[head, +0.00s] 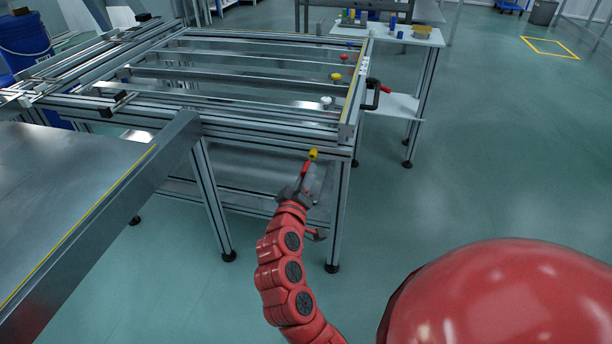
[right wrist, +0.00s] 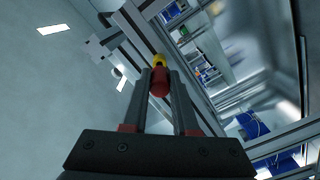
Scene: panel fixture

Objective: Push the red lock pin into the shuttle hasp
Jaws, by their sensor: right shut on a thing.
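The red lock pin (right wrist: 159,82) is held between the fingertips of my right gripper (right wrist: 160,76) in the right wrist view. A yellow piece (right wrist: 159,60) sits at the pin's far end; I cannot tell whether it touches the pin or is part of it. In the head view my right gripper (head: 307,176) is at the front right corner of the frame fixture, just below its front rail. The pin shows there as a small red spot (head: 305,168) below the yellow piece (head: 313,154). I cannot make out the shuttle hasp for certain. My left gripper is not in view.
The aluminium frame fixture (head: 240,122) has several cross rails and white (head: 326,101), yellow (head: 336,76) and red (head: 345,57) knobs along its right side. A black bracket with a red handle (head: 386,88) juts out right. A grey panel table (head: 60,190) stands left.

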